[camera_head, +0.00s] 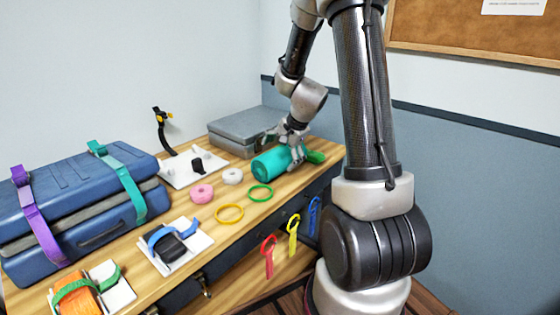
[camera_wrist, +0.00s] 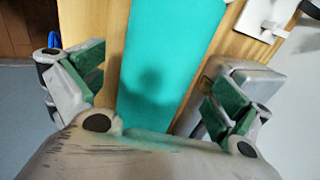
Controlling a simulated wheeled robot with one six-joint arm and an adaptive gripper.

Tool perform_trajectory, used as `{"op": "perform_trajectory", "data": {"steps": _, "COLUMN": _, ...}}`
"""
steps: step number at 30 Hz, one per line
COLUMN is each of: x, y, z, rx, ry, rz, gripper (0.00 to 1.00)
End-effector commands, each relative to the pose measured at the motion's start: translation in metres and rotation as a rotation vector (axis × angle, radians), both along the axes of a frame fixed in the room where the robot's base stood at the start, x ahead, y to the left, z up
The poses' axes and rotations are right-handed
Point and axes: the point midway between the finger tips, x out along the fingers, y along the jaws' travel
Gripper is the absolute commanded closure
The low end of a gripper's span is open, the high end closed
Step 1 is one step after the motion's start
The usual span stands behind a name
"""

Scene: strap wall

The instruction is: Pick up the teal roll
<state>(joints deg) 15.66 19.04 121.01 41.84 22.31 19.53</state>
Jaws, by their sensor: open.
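The teal roll (camera_head: 271,165) lies on its side on the wooden table, near the table's right end. My gripper (camera_head: 299,150) is at the roll's right end, just above or around it. In the wrist view the teal roll (camera_wrist: 165,65) runs between the two green-padded fingers of my gripper (camera_wrist: 160,95). The fingers stand apart with a gap on each side of the roll. The roll's near end is hidden behind the gripper body in the wrist view.
A grey metal box (camera_head: 240,131) stands behind the roll. Pink (camera_head: 201,193) and white (camera_head: 232,176) rings and a green ring (camera_head: 260,193) lie left of it. A blue suitcase (camera_head: 80,205) fills the left. Colored straps (camera_head: 293,232) hang at the front edge.

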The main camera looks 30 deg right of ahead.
Motion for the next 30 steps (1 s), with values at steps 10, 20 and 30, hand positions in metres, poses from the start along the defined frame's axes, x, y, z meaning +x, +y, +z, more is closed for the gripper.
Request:
{"op": "perform_trajectory", "data": {"steps": 10, "x": 0.016, "y": 0.003, "z": -0.034, "rx": 0.0, "ry": 0.0, "rz": 0.001, "gripper": 0.0}}
{"op": "perform_trajectory", "data": {"steps": 20, "x": 0.015, "y": 0.003, "z": -0.034, "rx": -0.001, "ry": 0.0, "rz": 0.002, "gripper": 0.29}}
{"op": "perform_trajectory", "data": {"steps": 30, "x": 0.015, "y": 0.003, "z": -0.034, "rx": -0.001, "ry": 0.0, "rz": 0.002, "gripper": 0.48}}
